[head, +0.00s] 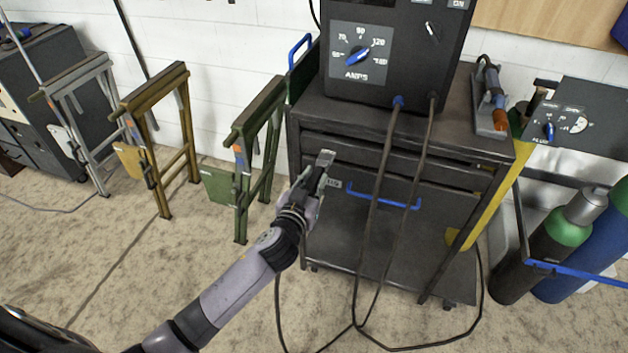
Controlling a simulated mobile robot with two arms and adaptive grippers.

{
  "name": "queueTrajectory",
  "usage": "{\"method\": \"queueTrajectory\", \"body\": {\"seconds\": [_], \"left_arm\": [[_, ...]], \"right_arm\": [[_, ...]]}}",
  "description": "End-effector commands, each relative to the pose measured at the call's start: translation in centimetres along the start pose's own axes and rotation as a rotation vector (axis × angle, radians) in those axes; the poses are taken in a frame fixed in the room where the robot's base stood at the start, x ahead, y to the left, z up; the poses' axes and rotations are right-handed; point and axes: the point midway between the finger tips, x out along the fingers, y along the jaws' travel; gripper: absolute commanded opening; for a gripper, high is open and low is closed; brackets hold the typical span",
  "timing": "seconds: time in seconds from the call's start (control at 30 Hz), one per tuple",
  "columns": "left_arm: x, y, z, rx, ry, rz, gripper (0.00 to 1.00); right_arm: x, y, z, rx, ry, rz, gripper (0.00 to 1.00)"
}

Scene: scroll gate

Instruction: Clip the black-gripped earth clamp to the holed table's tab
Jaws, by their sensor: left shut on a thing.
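My left gripper (312,188) reaches up from the lower left, in front of the left side of the dark welding cart. It is shut on a clamp (326,158), whose pale metal end sticks out past the fingers. The part of the clamp between the fingers is dark and mostly hidden, so its grip shows poorly. A dark cable hangs below my wrist to the floor. I see no table with holes and no tab that I can make out. My right gripper is not in view.
The cart (310,110) carries a black welder (395,75) with cables hanging in front, and a holder with an orange end (500,118). Gas cylinders (550,250) stand at right. Floor at lower left is mostly clear.

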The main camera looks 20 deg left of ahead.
Motion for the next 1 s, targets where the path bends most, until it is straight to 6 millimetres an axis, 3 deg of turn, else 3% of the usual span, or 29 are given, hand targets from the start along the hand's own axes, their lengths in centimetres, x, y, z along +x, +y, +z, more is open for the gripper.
{"method": "queueTrajectory", "body": {"seconds": [1.0], "left_arm": [[-0.56, 0.05, 0.02, 0.0, 0.001, 0.001, 0.0]], "right_arm": [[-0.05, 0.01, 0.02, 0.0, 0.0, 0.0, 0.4]]}}
